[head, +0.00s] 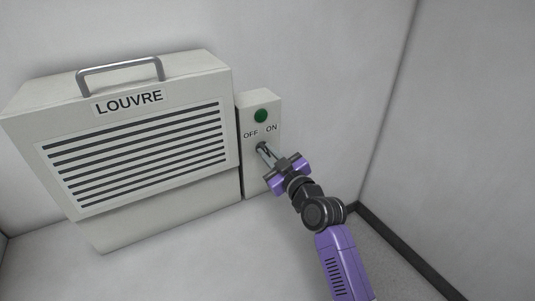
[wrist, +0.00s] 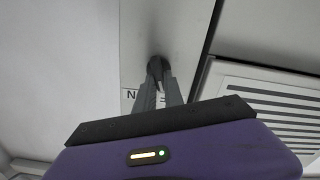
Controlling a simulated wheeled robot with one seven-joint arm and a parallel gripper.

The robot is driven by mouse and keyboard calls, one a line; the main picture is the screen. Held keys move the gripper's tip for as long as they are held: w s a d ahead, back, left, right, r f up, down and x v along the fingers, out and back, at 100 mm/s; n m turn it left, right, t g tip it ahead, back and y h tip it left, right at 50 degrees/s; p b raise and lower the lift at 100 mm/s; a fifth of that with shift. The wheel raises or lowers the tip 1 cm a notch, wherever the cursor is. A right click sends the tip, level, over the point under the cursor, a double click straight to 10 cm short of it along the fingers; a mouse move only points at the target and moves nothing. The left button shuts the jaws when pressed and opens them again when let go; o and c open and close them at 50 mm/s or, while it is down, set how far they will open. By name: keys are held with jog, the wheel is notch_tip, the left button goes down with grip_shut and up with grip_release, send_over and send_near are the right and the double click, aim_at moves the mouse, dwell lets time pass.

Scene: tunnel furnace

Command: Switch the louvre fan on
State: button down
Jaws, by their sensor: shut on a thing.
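The louvre fan (head: 135,140) is a pale box with dark slats, a LOUVRE label and a grey top handle. Beside it on the right is a narrow pale control box (head: 258,101) with a round green lamp or button (head: 261,115) above OFF and ON labels. My gripper (head: 263,149) reaches it from the lower right, just below the labels. In the wrist view, my gripper (wrist: 158,75) is shut on a small dark switch knob (wrist: 157,64) on the panel. The fingers hide most of the knob, so I cannot tell which way it points.
A white wall stands behind the fan, and another wall (head: 470,130) with a dark skirting strip is at the right. The wall area right of the control box is clear. The fan's slatted face also shows at the right in the wrist view (wrist: 265,90).

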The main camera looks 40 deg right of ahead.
jog(key=m, duration=0.5)
jog(key=shift+d, duration=0.2)
jog(key=m, duration=0.2)
jog(key=m+p, duration=0.1)
jog(key=m, duration=0.2)
jog(key=shift+s+d, duration=0.15)
jog(key=shift+d, duration=0.05)
jog(key=shift+f, duration=0.1)
jog(key=c, duration=1.4)
grip_release()
jog(key=shift+c, duration=0.2)
jog(key=b+v, duration=0.1)
jog(key=v, duration=0.6)
jog(key=shift+s+b, duration=0.3)
jog(key=shift+s, duration=0.1)
